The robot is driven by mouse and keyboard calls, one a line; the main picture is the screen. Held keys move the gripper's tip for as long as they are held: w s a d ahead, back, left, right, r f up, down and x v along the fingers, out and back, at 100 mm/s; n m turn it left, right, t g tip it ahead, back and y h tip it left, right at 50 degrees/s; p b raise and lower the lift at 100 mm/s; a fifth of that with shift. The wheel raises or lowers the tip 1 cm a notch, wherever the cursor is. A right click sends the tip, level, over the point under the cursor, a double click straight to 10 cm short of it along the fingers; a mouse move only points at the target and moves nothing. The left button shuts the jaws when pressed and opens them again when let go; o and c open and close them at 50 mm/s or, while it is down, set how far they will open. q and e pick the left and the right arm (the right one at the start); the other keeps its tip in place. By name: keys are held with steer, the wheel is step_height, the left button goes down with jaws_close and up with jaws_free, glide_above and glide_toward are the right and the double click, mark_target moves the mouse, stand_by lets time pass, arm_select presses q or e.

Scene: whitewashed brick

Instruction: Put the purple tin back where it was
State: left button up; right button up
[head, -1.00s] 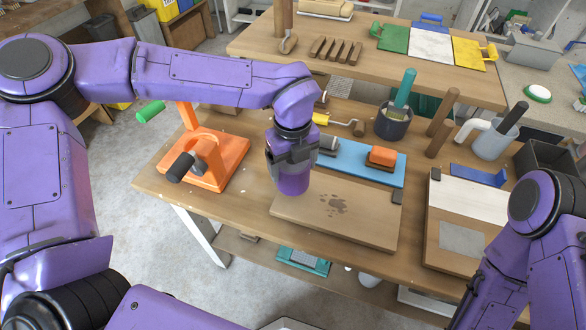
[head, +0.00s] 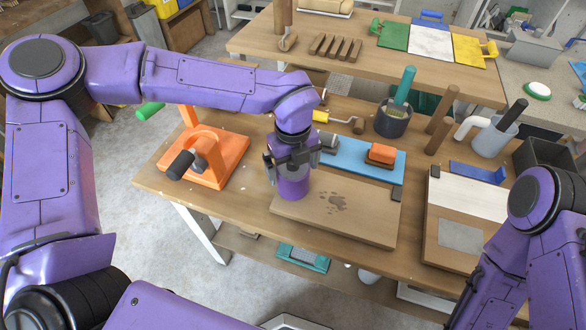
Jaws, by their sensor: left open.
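The purple tin (head: 293,186) is upright at the far left corner of the wooden board (head: 360,222) with dark stains. Its top is hidden by my left gripper (head: 292,172). I cannot tell whether the tin's base rests fully on the board. My left gripper points down over the tin, its fingers open on either side of it. My right arm shows at the lower right, but its gripper is out of view.
An orange clamp-like stand (head: 208,158) is left of the tin. A blue mat (head: 350,155) with an orange-topped brush (head: 381,153) lies behind the board. A dark pot (head: 393,121) stands farther back. A white-topped panel (head: 470,197) is at right.

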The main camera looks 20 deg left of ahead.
arm_select(q)
step_height(320, 180, up, 11)
steer(key=shift+f+b, duration=0.15)
steer(key=shift+b, duration=0.15)
